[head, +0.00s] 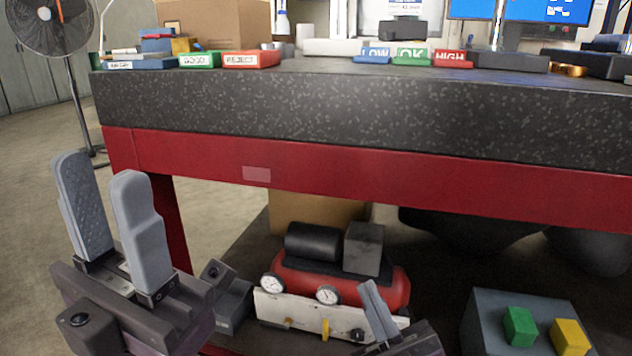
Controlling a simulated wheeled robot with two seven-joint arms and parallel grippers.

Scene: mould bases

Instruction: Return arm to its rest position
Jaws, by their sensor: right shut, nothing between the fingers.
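My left gripper (101,168) is at the lower left, in front of the table. Its two grey fingers point up with a clear gap between them, and nothing is in the gap. My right gripper (370,288) is low, right of centre, and only partly in view. Its small grey fingers are together and hold nothing. It shows in front of the red compressor under the table; I cannot tell how far apart they are. Both grippers appear below the tabletop. Most of both arms is out of the frame.
A thick dark speckled tabletop (350,110) on a red frame (400,178) spans the view. On it are label blocks, including LOW (375,53) and REJECT (250,59). Below stand a red compressor (398,288) and a grey box (483,320). A fan (50,22) stands at left.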

